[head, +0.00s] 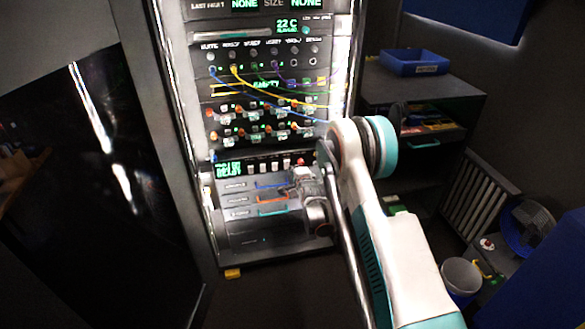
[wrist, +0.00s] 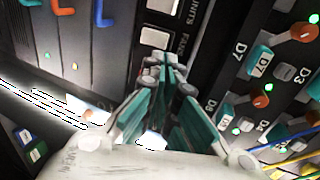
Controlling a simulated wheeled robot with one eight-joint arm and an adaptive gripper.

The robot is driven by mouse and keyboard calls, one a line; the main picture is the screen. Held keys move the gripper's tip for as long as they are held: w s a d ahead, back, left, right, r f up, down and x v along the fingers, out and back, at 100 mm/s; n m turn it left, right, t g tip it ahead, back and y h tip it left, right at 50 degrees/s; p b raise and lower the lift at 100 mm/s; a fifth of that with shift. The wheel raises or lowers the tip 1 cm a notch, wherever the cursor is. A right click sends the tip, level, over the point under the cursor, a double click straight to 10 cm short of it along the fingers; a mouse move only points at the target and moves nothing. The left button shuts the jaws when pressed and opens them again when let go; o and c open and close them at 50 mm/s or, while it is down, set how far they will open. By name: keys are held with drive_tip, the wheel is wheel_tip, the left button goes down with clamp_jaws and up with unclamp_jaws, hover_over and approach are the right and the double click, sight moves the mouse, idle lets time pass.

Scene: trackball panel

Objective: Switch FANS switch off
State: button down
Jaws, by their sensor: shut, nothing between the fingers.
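The FANS label (wrist: 183,45) shows sideways on the dark switch strip in the wrist view. A pale rocker switch (wrist: 154,38) sits beside it, just beyond my fingertips. My gripper (wrist: 163,68) is shut and empty, with its tips close to this switch; I cannot tell whether they touch. The fingers hide the strip below it. In the head view my gripper (head: 301,176) is at the right end of the row of small switches (head: 268,166), in front of the rack. The switch's on or off position cannot be read.
Knobs with green lights (wrist: 262,65) and coloured cables (wrist: 290,140) lie right of my fingers in the wrist view. Drawers with coloured handles (head: 268,185) lie below the strip in the head view. A shelf with a blue bin (head: 412,62) stands right.

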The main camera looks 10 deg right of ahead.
drive_tip(key=p+v, duration=0.1)
drive_tip(key=v, duration=0.5)
drive_tip(key=shift+s+r+p, duration=0.25)
drive_tip(key=shift+r+p, duration=0.1)
drive_tip(key=shift+r, duration=0.15)
drive_tip(key=shift+r, duration=0.1)
drive_tip(key=s+a+r+n+g, duration=0.15)
drive_tip(key=s+r+n, duration=0.25)
drive_tip(key=r, duration=1.1)
drive_tip(key=s+r+n+g, duration=0.2)
drive_tip(key=s+r+n, duration=0.3)
drive_tip(key=s+r, duration=0.65)
drive_tip(key=s+n+g, duration=0.3)
drive_tip(key=s+n, duration=0.6)
drive_tip(key=s, duration=2.3)
drive_tip(key=shift+s+a+r+g, duration=0.3)
drive_tip(key=shift+a+r+g, duration=0.05)
drive_tip(key=shift+a+r, duration=0.1)
